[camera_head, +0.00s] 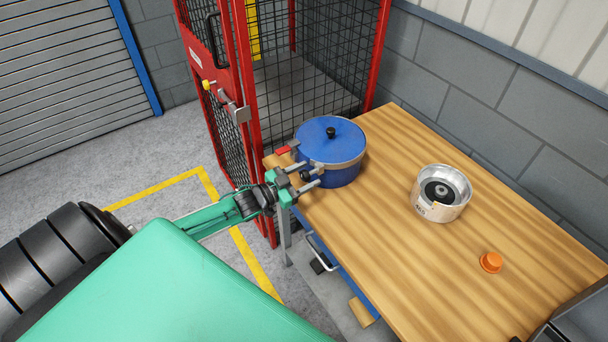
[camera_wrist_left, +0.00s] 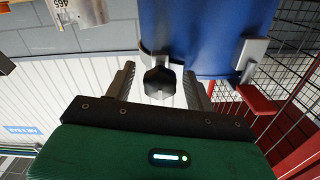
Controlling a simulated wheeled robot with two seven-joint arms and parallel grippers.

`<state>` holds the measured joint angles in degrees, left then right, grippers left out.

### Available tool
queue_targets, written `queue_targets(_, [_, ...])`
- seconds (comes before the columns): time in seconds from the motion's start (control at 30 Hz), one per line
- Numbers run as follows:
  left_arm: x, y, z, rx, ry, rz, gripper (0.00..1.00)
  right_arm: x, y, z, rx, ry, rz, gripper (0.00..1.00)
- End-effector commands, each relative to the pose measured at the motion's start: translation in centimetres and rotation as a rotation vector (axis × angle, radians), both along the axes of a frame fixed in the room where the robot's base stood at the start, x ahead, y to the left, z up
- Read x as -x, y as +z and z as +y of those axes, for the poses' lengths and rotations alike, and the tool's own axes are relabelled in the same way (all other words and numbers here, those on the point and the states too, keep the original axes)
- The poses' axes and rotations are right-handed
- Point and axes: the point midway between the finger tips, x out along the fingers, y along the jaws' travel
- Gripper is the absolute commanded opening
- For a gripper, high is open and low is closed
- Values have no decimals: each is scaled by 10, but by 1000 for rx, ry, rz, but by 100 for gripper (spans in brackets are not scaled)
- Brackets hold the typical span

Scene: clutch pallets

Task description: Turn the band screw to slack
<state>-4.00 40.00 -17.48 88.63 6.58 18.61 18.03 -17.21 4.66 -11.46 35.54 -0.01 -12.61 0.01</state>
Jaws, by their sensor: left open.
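A blue drum (camera_head: 331,140) with a blue lid and a black top knob stands at the far left corner of the wooden table. A metal band (camera_head: 340,165) runs around it below the lid. The band screw's black knob (camera_head: 305,176) is on the drum's near side; it also shows in the left wrist view (camera_wrist_left: 159,82). My left gripper (camera_head: 315,177) is open, with one finger on each side of the knob; in the wrist view a gap shows beside each finger (camera_wrist_left: 160,88). A red lever (camera_wrist_left: 256,99) sits beside the drum. My right gripper is not in view.
A metal canister (camera_head: 441,193) with a dark centre and an orange cap (camera_head: 491,262) stand on the wooden table (camera_head: 400,255). A red-framed mesh cage (camera_head: 270,90) is behind the drum. The table's middle is clear.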

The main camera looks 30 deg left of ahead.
Motion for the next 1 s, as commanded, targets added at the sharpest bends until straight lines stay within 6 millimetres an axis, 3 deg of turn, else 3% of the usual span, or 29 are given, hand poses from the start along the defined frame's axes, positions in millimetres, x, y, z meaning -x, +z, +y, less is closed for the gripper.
queue_targets(0.27, [14,-2,6,0,0,1,55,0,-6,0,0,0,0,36])
queue_targets(1.0, [108,-2,45,0,0,2,55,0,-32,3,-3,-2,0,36])
